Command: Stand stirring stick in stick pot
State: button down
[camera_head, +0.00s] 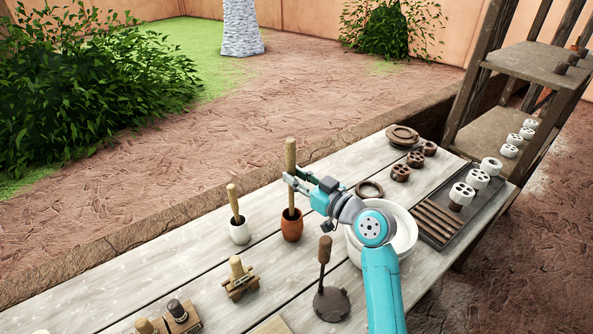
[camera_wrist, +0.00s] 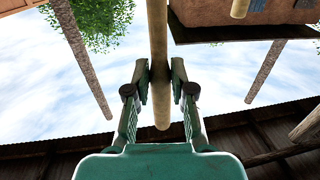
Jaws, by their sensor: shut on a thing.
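The stirring stick (camera_head: 290,165), a pale wooden rod, stands close to upright in my gripper (camera_head: 287,180). In the wrist view the stick (camera_wrist: 158,60) passes between the two green fingers of my gripper (camera_wrist: 160,85), which are shut on it from both sides. The lower part of the stick reaches the mouth of a small reddish-brown pot (camera_head: 291,229), which I take for the stick pot. The stick's lower end looks to be inside the pot's dark mouth; whether it touches the bottom is hidden.
A white pot (camera_head: 239,233) holding another stick (camera_head: 233,200) stands left of the brown pot. A white bowl (camera_head: 402,233) is partly behind my arm. A dark long-handled tool (camera_head: 331,303) and a wooden stand (camera_head: 240,280) are in front. A tray (camera_head: 443,237) stands right.

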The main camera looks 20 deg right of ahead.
aim_at(293, 190)
jog(key=shift+f, duration=2.5)
jog(key=c, duration=0.9)
grip_release()
jog(key=shift+s, duration=0.1)
jog(key=v, duration=1.2)
